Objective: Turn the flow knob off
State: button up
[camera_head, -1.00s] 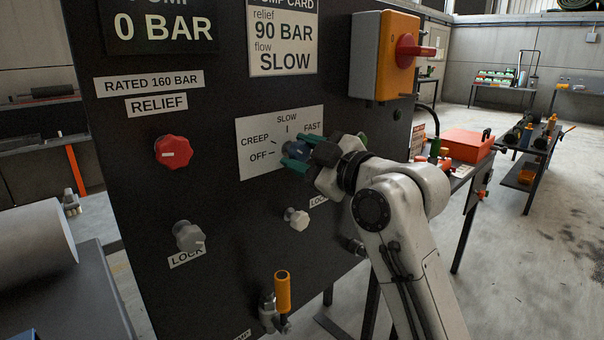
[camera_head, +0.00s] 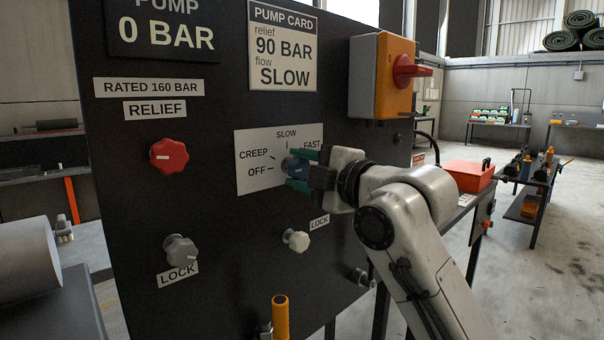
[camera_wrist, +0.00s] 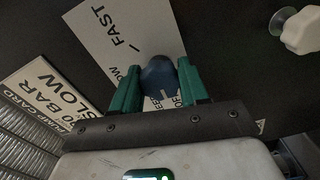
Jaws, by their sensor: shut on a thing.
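The blue flow knob (camera_head: 297,168) sits on a white dial plate (camera_head: 250,182) marked OFF, CREEP, SLOW and FAST, on the black panel. My gripper (camera_head: 299,171) is shut on the knob, with one green finger above it and one below. In the wrist view, the knob (camera_wrist: 158,76) lies between the two green fingers (camera_wrist: 158,88). The fingers partly hide the knob in the head view, and I cannot tell which mark it points at.
A red relief knob (camera_head: 169,155) and two pale lock knobs (camera_head: 181,250) (camera_head: 296,240) stick out nearby. An orange-handled lever (camera_head: 281,315) stands below. An orange switch box (camera_head: 383,78) juts out above my arm. A pump card (camera_head: 283,48) reads relief 90 BAR, flow SLOW.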

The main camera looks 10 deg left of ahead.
jog(key=shift+f, duration=0.2)
jog(key=o, duration=1)
jog(key=shift+r, duration=0.1)
jog(key=shift+o, duration=0.2)
jog(key=v, duration=1)
jog(key=shift+s+d, duration=0.2)
jog(key=shift+d, duration=0.15)
